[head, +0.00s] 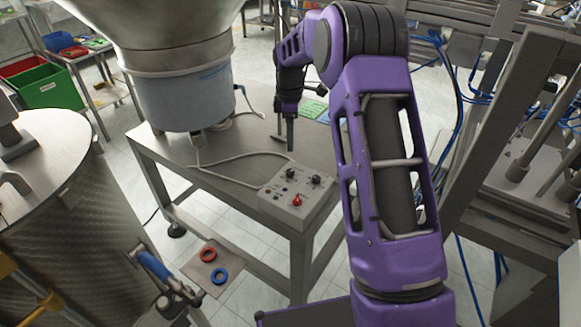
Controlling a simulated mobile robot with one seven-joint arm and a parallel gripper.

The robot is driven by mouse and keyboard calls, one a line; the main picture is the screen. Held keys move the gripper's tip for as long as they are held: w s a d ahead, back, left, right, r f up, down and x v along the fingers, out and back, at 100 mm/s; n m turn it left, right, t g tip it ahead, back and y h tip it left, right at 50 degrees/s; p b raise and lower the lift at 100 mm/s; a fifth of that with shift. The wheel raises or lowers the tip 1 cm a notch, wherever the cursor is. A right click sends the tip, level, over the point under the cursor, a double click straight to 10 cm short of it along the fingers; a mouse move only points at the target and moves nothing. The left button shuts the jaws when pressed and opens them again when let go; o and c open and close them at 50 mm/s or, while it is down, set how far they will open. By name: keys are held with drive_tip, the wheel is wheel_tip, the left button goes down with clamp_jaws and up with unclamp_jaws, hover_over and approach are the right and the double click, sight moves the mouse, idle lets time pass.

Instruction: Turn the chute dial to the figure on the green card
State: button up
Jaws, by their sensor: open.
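A grey control box (278,207) sits on the metal table, near its front edge. It carries a red knob (297,201), a black knob (316,181) and several small buttons. Its labels are too small to read, so I cannot tell which knob is the chute dial. A flat green piece (313,108) lies farther back on the table, partly behind my arm. It may be the green card; no figure is readable. My gripper (290,146) points down above the table, behind the box and apart from it. It is open, with nothing visible in it.
A large feeder bowl (183,90) stands on the left of the metal table (160,148). A cable (225,178) runs from it to the box. A round drum (50,200) is at the left. Metal framing (500,140) stands at the right.

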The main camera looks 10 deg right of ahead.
sight(290, 171)
wheel_tip(290, 171, down, 12)
drive_tip(key=shift+r, duration=0.1)
idle(0.4)
clamp_jaws()
